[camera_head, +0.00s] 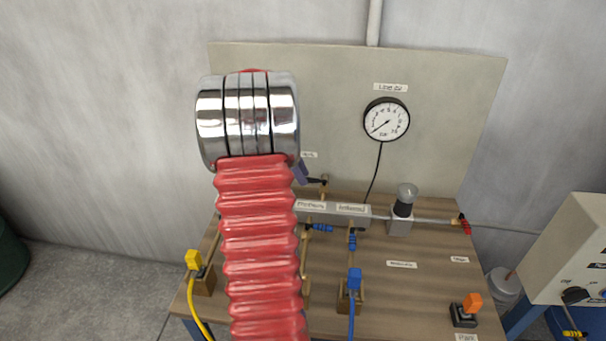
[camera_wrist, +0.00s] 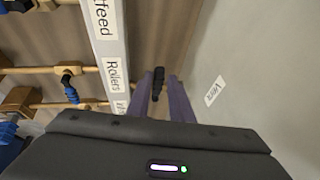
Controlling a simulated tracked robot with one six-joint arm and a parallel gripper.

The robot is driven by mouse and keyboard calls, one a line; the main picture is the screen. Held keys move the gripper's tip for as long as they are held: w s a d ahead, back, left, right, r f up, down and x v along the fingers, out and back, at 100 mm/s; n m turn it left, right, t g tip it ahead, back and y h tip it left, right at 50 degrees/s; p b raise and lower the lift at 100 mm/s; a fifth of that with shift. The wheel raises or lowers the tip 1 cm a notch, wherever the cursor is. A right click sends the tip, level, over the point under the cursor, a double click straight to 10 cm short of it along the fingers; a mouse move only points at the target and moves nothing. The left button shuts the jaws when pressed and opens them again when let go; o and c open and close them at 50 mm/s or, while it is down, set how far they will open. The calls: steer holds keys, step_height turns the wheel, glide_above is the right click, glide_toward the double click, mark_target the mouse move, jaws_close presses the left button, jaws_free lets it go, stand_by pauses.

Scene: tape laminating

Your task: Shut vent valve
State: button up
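The vent valve has a black handle (camera_head: 317,181) on a small brass stem behind the grey manifold. In the head view the handle points sideways to the left, toward my gripper (camera_head: 301,173). My red arm hides most of the gripper there. In the wrist view the two purple fingers of my gripper (camera_wrist: 161,79) stand apart. The black handle (camera_wrist: 158,82) shows in the gap between them, nearer the left finger; I cannot tell if they touch. The white "Vent" label (camera_wrist: 214,91) is on the panel to the right.
The grey manifold (camera_head: 352,211) with labels runs across the wooden bench (camera_head: 400,295). Blue-handled valves (camera_head: 322,228) hang along its front. A gauge (camera_head: 387,119) on the back panel reads low. A regulator (camera_head: 402,212) stands to the right, with a red-handled valve (camera_head: 463,222) beyond it.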

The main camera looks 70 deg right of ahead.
steer(key=shift+o, duration=1.4)
steer(key=shift+s, duration=0.2)
steer(key=v, duration=1.3)
steer(key=shift+w+r, duration=0.25)
steer(key=shift+r, duration=0.05)
steer(key=shift+s, duration=0.1)
